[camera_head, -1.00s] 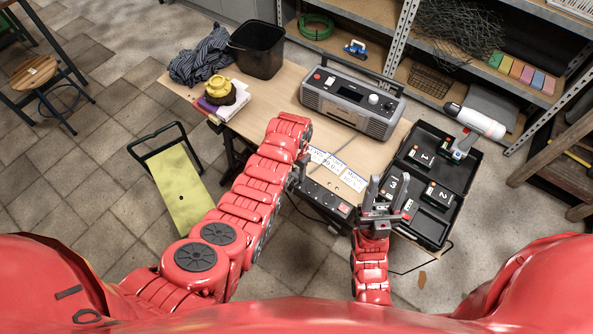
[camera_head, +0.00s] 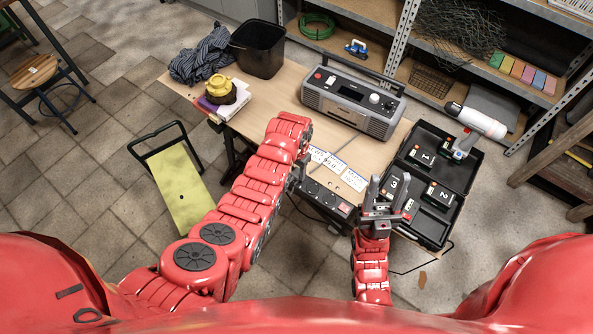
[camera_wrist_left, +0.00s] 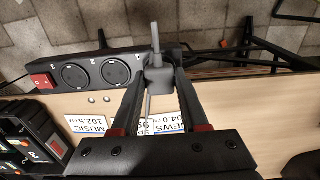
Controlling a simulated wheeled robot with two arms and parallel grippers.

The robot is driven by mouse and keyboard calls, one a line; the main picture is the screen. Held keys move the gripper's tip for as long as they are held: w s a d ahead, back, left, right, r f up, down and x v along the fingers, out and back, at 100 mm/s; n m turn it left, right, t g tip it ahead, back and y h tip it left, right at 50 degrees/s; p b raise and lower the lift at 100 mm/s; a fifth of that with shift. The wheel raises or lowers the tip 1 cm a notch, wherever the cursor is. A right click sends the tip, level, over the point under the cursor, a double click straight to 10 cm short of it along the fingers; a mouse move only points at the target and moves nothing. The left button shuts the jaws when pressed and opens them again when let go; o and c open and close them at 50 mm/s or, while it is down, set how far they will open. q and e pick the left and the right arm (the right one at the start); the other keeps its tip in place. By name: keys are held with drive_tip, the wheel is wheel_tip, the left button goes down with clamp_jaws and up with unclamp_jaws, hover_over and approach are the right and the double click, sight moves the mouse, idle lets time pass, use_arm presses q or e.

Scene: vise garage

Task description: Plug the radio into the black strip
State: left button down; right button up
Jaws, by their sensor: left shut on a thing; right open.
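The grey radio (camera_head: 352,100) stands at the back of the table, with a thin cable running toward the front. The black strip (camera_head: 325,193) lies along the table's front edge. In the left wrist view the strip (camera_wrist_left: 97,76) shows a red switch (camera_wrist_left: 42,81) and two round open sockets; its right end is partly hidden. My left gripper (camera_head: 297,178) is shut on the dark plug (camera_wrist_left: 157,72), which overlaps the strip's right end in the left wrist view. I cannot tell whether it touches the strip. My right gripper (camera_head: 384,188) is open and empty, right of the strip.
Paper station labels (camera_head: 338,168) lie behind the strip. An open black case (camera_head: 462,165) with numbered parts and a drill (camera_head: 474,121) is at the right. A black bin (camera_head: 258,50), dark cloth (camera_head: 203,58) and books (camera_head: 222,106) occupy the left end. The table's middle is mostly clear.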

sight(297, 172)
use_arm(q)
drive_tip(key=shift+f+b, duration=0.6)
idle(0.8)
drive_tip(key=shift+c, duration=1.7)
unclamp_jaws()
drive_tip(key=shift+r, duration=0.1)
drive_tip(key=shift+w+d+r, duration=0.1)
drive_tip(key=shift+r, duration=0.15)
wheel_tip(297, 172, up, 8)
drive_tip(key=shift+f+b, duration=0.25)
drive_tip(key=shift+b, duration=1)
wheel_tip(297, 172, up, 9)
drive_tip(key=p, duration=0.8)
drive_tip(key=shift+r+p, duration=0.15)
drive_tip(key=shift+p, duration=0.15)
